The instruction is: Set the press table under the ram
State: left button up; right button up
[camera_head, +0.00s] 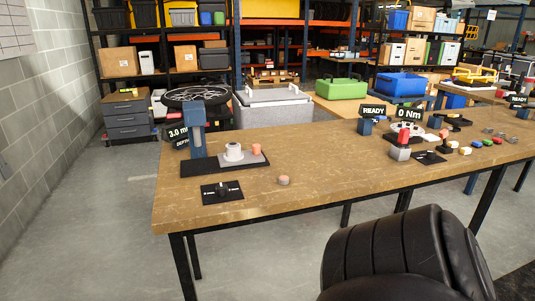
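A press with a blue column (197,143) stands at the left end of the wooden bench, on a dark base plate (197,170). A small display (179,136) beside it reads about 3.0 mm depth. A white round part (233,152) sits on a light plate right of the column, with an orange piece (256,149) near it. The press table and ram are too small to tell apart clearly. A black panel with a knob (221,191) lies in front. Neither of my gripper tips is in view.
A copper-coloured puck (283,181) lies on the bench (310,187), right of the knob panel. A second station with a red-topped device (404,137) and displays reading READY and 0 Nm stands farther right. The bench middle is clear. A large dark ribbed shape covers the lower right.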

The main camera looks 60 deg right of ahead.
aim_at(232, 156)
jog(key=u, duration=0.05)
jog(key=k, duration=0.45)
jog(key=z, duration=1.1)
